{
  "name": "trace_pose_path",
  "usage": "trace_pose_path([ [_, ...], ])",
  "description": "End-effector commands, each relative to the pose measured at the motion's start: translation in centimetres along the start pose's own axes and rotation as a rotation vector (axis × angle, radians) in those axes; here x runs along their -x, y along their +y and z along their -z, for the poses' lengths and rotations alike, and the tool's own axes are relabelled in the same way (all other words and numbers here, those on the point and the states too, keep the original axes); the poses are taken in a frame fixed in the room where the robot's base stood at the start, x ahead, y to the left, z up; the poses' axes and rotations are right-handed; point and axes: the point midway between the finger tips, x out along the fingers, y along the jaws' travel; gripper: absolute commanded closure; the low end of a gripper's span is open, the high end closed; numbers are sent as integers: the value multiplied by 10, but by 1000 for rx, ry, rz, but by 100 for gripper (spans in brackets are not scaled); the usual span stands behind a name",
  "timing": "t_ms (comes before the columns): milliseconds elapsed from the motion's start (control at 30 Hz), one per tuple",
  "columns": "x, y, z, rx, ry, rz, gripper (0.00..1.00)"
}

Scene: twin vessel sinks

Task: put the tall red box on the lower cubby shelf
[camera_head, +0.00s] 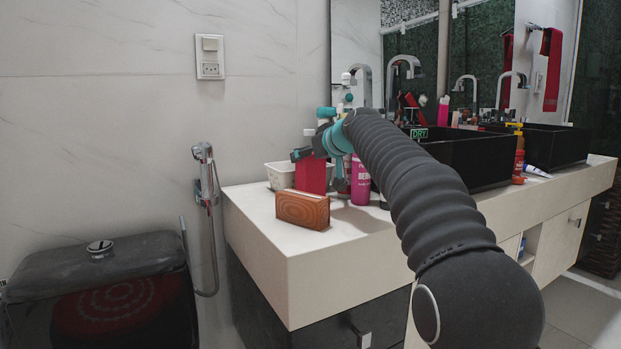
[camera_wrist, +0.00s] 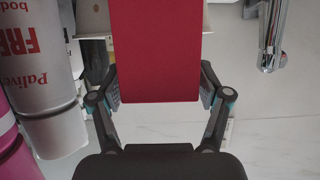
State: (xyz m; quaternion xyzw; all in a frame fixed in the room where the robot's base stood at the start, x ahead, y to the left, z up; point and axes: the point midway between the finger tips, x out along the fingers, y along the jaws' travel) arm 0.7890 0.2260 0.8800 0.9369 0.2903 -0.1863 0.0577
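The tall red box (camera_head: 310,175) is upright at the back left of the counter, behind a wooden block; its lower end is hidden in the head view. My gripper (camera_head: 318,153) is at its upper part. In the wrist view the red box (camera_wrist: 155,50) fills the space between my two fingers (camera_wrist: 158,85), whose pads lie against both its sides. I cannot tell whether its base touches the counter. An open cubby (camera_head: 526,243) shows under the counter to the right, partly hidden by my arm; its lower shelf cannot be made out.
The wooden block (camera_head: 302,209) stands in front of the box. A white basket (camera_head: 280,175) is behind it and a pink bottle (camera_head: 360,180) is close on its right. A black toilet tank (camera_head: 100,290) is at left.

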Motion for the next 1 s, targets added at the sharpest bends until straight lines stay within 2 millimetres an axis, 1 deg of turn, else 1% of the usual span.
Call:
trace_pose_path([
  [33,0,0,0,0,0,0,46],
  [67,0,0,0,0,0,0,53],
  [100,0,0,0,0,0,0,63],
  [167,0,0,0,0,0,0,78],
  [200,0,0,0,0,0,0,88],
  [267,0,0,0,0,0,0,100],
  [467,0,0,1,0,0,0,100],
  [633,4,0,10,1,1,0,100],
  [767,11,0,26,2,2,-1,100],
  [1000,26,0,64,2,2,0,100],
])
